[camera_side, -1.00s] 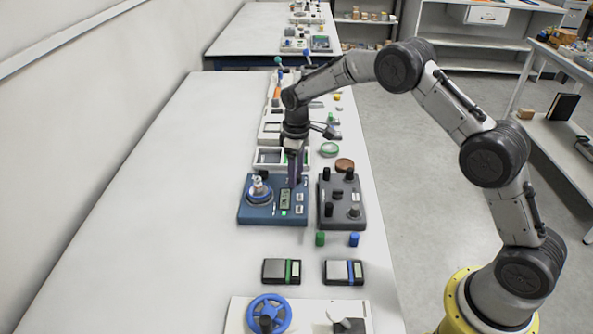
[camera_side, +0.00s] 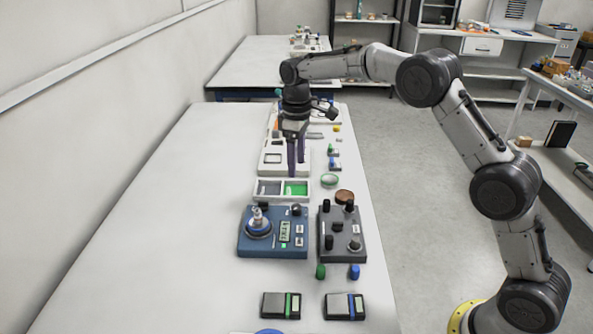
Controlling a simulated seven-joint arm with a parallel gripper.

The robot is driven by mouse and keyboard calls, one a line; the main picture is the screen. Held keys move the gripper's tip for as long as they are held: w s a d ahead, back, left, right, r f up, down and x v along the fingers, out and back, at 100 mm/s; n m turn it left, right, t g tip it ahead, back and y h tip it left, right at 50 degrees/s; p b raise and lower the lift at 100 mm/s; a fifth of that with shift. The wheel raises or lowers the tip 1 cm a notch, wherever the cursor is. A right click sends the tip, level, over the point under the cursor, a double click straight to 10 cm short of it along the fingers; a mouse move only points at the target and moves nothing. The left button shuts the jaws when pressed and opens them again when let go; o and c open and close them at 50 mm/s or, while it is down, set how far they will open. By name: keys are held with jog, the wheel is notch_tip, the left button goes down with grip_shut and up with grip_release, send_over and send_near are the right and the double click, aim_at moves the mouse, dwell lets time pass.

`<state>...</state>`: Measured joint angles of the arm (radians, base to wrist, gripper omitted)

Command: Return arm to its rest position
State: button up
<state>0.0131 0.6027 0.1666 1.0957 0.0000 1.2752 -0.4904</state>
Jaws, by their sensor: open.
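My gripper (camera_side: 296,172) points down above the white table (camera_side: 170,235), over the far part of the row of devices. Its two purple fingers stand apart with nothing seen between them. In the picture its fingertips show just above a white tray with a grey and a green compartment (camera_side: 281,198). I cannot tell the exact height above the table. The blue weighing device (camera_side: 272,247) stands nearer the camera, with a small whitish object (camera_side: 257,216) on its round pan.
A dark control box (camera_side: 337,249) with black knobs stands right of the blue device. Green (camera_side: 320,271) and blue (camera_side: 354,271) cylinders and two small flat scales (camera_side: 281,305) (camera_side: 344,306) are nearer. The table's left side is clear.

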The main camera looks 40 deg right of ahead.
jog(key=shift+r, duration=0.15)
jog(key=s+r+t, duration=0.2)
jog(key=s+r, duration=0.2)
jog(key=r, duration=0.7)
jog(key=s+r+t, duration=0.2)
jog(key=s+r, duration=0.6)
jog(key=s, duration=0.4)
jog(key=s+f+m+t, duration=0.1)
jog(key=s+m, duration=0.1)
jog(key=s, duration=1.2)
jog(key=s+f+m, duration=0.3)
jog(key=s+f, duration=0.4)
jog(key=f, duration=0.3)
jog(key=shift+s+a+t, duration=0.3)
jog(key=shift+a, duration=0.05)
jog(key=shift+r, duration=0.1)
